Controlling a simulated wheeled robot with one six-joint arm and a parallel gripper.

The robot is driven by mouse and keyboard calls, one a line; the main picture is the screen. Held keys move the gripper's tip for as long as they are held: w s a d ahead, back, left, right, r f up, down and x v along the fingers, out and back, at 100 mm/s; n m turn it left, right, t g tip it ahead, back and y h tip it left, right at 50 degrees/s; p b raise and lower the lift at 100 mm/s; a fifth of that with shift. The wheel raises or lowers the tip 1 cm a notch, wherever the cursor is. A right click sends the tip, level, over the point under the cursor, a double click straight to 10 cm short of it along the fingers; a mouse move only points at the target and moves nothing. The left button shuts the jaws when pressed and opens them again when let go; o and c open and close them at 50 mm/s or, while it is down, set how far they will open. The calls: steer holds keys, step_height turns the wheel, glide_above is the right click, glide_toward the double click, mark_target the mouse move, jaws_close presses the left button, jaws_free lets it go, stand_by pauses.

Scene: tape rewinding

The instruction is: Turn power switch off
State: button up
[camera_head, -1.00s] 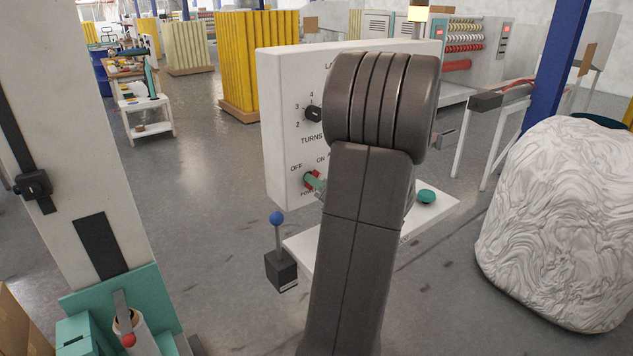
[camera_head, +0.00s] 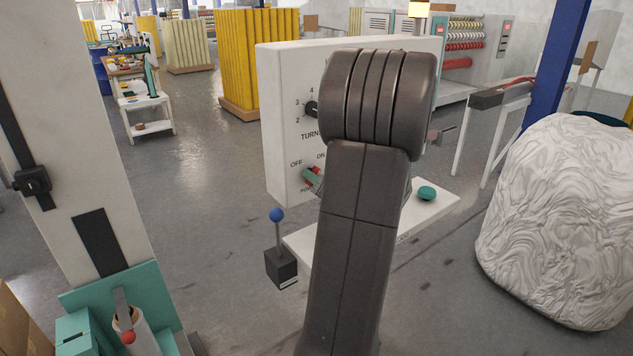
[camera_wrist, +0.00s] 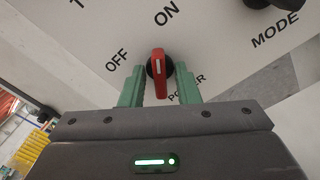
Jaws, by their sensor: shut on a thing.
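The power switch (camera_wrist: 158,72) is a red lever on a round dark base, set in the white control panel (camera_wrist: 225,45). In the wrist view its upper end points toward the ON label, with OFF to the left. My gripper (camera_wrist: 159,88) has its green fingers on either side of the lever and is shut on it, though small gaps seem to show. In the head view the red switch (camera_head: 313,178) and a green fingertip show small at the panel's lower left. My dark arm hides much of the panel and most of the gripper.
A black turns knob (camera_head: 311,109) sits above the switch. Another black knob, marked MODE (camera_wrist: 268,3), is at the wrist view's top right. A teal button (camera_head: 427,193) is on the white base. A blue-tipped lever (camera_head: 277,216) stands in front. A white wrapped bundle (camera_head: 560,220) is at the right.

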steer(key=n+b, duration=1.6)
steer(key=b, duration=0.1)
steer(key=shift+f, duration=0.15)
steer(key=shift+b, duration=0.35)
steer(key=o, duration=0.6)
steer(key=v, duration=1.4)
steer(key=shift+p, duration=0.35)
